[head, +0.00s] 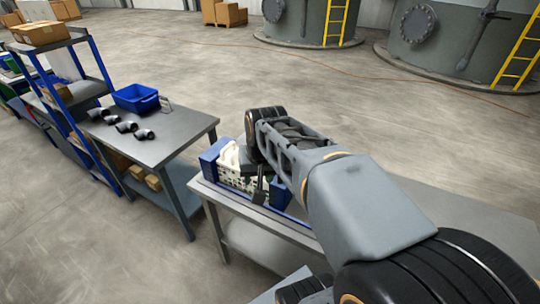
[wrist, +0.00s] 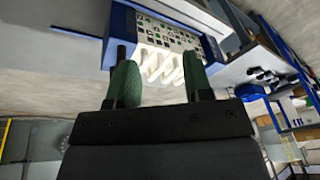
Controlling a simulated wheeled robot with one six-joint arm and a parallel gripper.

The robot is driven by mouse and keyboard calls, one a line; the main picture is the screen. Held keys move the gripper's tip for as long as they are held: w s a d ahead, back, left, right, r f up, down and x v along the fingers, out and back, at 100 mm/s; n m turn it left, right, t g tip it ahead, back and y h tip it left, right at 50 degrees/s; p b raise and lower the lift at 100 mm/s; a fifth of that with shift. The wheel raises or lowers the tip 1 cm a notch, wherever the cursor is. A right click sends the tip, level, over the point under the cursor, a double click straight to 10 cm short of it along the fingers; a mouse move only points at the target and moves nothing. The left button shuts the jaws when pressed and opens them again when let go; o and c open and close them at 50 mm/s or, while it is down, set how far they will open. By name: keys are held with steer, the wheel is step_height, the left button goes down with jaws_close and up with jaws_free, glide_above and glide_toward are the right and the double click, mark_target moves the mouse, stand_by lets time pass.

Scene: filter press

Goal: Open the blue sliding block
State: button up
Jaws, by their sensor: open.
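The filter press stands on a grey metal table. One blue block (head: 212,157) is at its left end, and another blue block (head: 281,193) is at the right, partly hidden by my arm. I cannot tell for sure which one slides. White plates (head: 229,157) and a pale perforated part (head: 238,180) lie between them. My gripper (head: 259,188) is in front of the press, close to the right block. In the wrist view my gripper (wrist: 158,82) is open, with green fingers apart and nothing between them. The nearer blue block (wrist: 119,30) is just beyond the left finger; contact is unclear.
The table (head: 470,205) extends right behind my arm. A separate workbench (head: 176,137) at left holds a blue bin (head: 135,98) and several dark pipe elbows (head: 125,127). A blue shelf rack (head: 98,62) stands farther left. Open floor lies behind.

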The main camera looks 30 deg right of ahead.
steer(key=w+d+r+m+y, duration=0.1)
steer(key=w+d+r+m, duration=0.2)
steer(key=d, duration=0.5)
steer(key=w+d+r+m, duration=0.1)
steer(key=w+d+m, duration=0.1)
steer(key=d+m, duration=0.4)
steer(key=shift+n+g, duration=0.4)
steer(key=shift+n, duration=0.1)
steer(key=w+f, duration=0.1)
steer(key=f, duration=0.7)
steer(key=w+d+f+p, duration=0.1)
steer(key=f, duration=0.3)
steer(key=shift+w+f, duration=0.2)
steer(key=shift+w, duration=0.1)
steer(key=shift+w+f, duration=0.1)
steer(key=shift+f, duration=0.45)
jaws_close()
